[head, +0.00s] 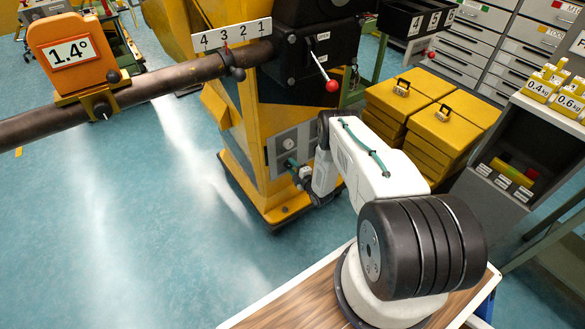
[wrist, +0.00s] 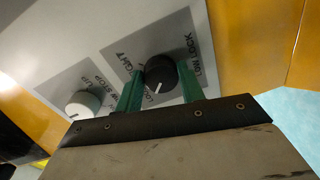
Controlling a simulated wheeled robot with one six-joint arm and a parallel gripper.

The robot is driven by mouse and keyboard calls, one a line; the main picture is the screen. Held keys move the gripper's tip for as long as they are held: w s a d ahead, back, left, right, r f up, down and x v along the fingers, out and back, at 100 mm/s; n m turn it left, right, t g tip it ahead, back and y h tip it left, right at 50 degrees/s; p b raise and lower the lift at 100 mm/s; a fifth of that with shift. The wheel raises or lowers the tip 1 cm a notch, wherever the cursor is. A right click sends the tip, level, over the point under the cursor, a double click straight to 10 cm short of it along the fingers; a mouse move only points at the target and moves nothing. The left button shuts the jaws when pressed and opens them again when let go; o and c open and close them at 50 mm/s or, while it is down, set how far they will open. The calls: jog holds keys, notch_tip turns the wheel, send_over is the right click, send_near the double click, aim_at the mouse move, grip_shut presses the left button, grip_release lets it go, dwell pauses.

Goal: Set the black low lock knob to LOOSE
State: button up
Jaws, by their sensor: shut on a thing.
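The black low lock knob (wrist: 160,72) is on a grey label plate in the wrist view, beside the words LOW LOCK. The green fingers of my gripper (wrist: 158,88) are on either side of it and shut on it. The white line on the knob points down and slightly left in the picture, toward the partly hidden word starting LOO. The word TIGHT, partly covered, is to the upper left of the knob. In the head view my gripper (head: 299,174) is at the grey panel (head: 284,134) on the yellow post, and it hides the black knob.
A white knob (wrist: 82,103) with its own label plate is left of the black knob in the wrist view. Above the panel, a red-tipped lever (head: 331,86) sticks out of the black box. Yellow cases (head: 435,120) stand right of my arm. Blue floor is open at left.

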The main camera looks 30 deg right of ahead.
jog(key=o, duration=1)
jog(key=shift+c, duration=0.2)
jog(key=shift+s, duration=0.1)
jog(key=s, duration=0.7)
jog(key=shift+s+r, duration=0.2)
jog(key=shift+s, duration=0.15)
jog(key=shift+d, duration=0.1)
